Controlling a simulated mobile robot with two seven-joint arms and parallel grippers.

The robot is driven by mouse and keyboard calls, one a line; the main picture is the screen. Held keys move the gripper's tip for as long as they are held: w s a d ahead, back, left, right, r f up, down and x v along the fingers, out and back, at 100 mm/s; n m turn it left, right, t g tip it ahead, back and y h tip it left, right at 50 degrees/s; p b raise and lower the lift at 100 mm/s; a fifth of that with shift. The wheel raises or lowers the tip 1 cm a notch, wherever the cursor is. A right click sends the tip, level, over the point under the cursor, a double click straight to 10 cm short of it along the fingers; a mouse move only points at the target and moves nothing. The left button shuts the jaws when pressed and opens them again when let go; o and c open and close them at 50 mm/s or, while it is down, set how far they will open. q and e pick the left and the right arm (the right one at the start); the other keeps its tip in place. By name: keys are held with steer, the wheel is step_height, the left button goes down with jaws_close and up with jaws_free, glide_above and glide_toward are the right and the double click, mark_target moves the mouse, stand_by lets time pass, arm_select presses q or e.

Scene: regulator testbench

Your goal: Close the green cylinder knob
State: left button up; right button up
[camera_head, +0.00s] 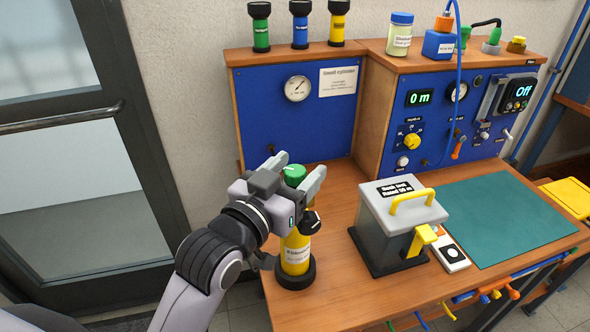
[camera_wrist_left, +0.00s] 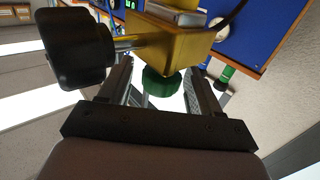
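A yellow cylinder (camera_head: 296,254) with a white label stands upright in a black base on the wooden bench. Its green knob (camera_head: 294,174) is at the top, and a black knob (camera_head: 309,222) sticks out from its side. In the left wrist view the green knob (camera_wrist_left: 161,84) is below a brass valve block (camera_wrist_left: 172,48). My left gripper (camera_head: 296,176) is at the cylinder's top, with one finger on each side of the green knob. In the wrist view its fingers are apart with gaps beside the knob. My right gripper is out of view.
A grey box (camera_head: 378,234) with a yellow handle stands right of the cylinder. A blue gauge panel (camera_head: 290,122) rises behind, with small cylinders on its top. A green mat (camera_head: 505,219) lies at the right. A door is at the left.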

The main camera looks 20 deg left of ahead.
mark_target(289, 179)
arm_select(q)
steer(key=v, duration=0.5)
steer(key=shift+s+b, duration=0.1)
steer(key=shift+b, duration=0.3)
steer(key=shift+v, duration=1)
